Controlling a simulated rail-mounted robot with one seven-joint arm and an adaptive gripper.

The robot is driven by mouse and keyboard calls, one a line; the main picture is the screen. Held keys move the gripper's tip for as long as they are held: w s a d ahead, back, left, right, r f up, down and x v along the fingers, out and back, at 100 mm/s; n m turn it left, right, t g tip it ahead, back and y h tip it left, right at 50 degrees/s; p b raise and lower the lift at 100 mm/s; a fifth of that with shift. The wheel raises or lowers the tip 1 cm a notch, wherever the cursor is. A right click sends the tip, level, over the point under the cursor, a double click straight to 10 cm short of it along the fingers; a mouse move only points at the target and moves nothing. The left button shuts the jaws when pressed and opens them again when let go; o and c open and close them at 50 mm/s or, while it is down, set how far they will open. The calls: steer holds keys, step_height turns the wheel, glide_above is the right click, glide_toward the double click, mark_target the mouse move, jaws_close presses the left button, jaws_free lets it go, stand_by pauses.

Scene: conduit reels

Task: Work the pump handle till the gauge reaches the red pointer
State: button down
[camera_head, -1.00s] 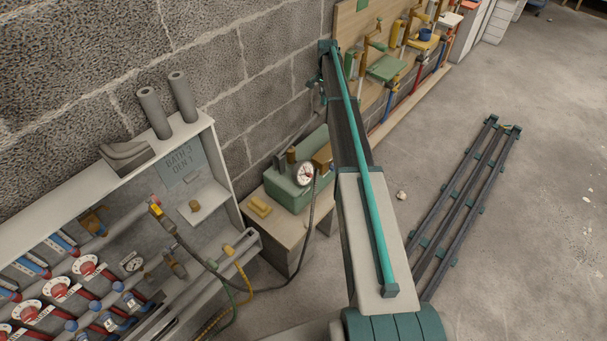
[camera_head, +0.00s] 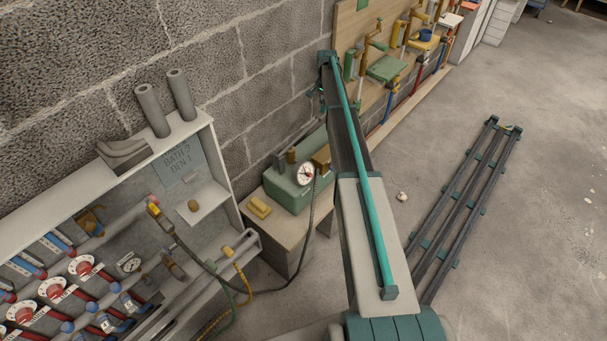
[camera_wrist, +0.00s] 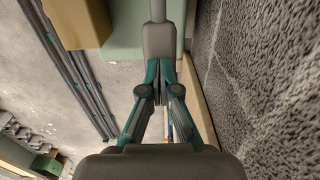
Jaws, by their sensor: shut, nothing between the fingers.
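The pump is a green box (camera_head: 288,193) on a small bench against the block wall. Its round white gauge (camera_head: 305,174) faces the camera; a red mark shows on the dial, but the reading is too small to tell. A grey pump handle rises from the pump toward my gripper (camera_head: 321,104), which hangs small and partly hidden beside my arm near the wall. In the wrist view the grey handle (camera_wrist: 158,42) lies straight ahead of my gripper (camera_wrist: 158,78). The fingers are shut at the handle's near end, with nothing seen between them; whether they touch it is unclear.
A dark hose runs from the pump to an open white cabinet (camera_head: 222,180) of valves at left. A yellow block (camera_head: 258,207) sits on the bench (camera_head: 285,238). A tool board (camera_head: 345,30) stands behind. Dark rails (camera_head: 465,205) lie on the floor at right.

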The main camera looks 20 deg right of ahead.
mark_target(323, 115)
steer(key=shift+f, duration=0.4)
steer(key=shift+a+f, duration=0.1)
steer(key=shift+f, duration=0.05)
steer(key=shift+f+b, duration=0.75)
steer(key=shift+f, duration=1)
steer(key=shift+r+p, duration=2.15)
steer(key=shift+r, duration=3.55)
steer(key=shift+f, duration=0.15)
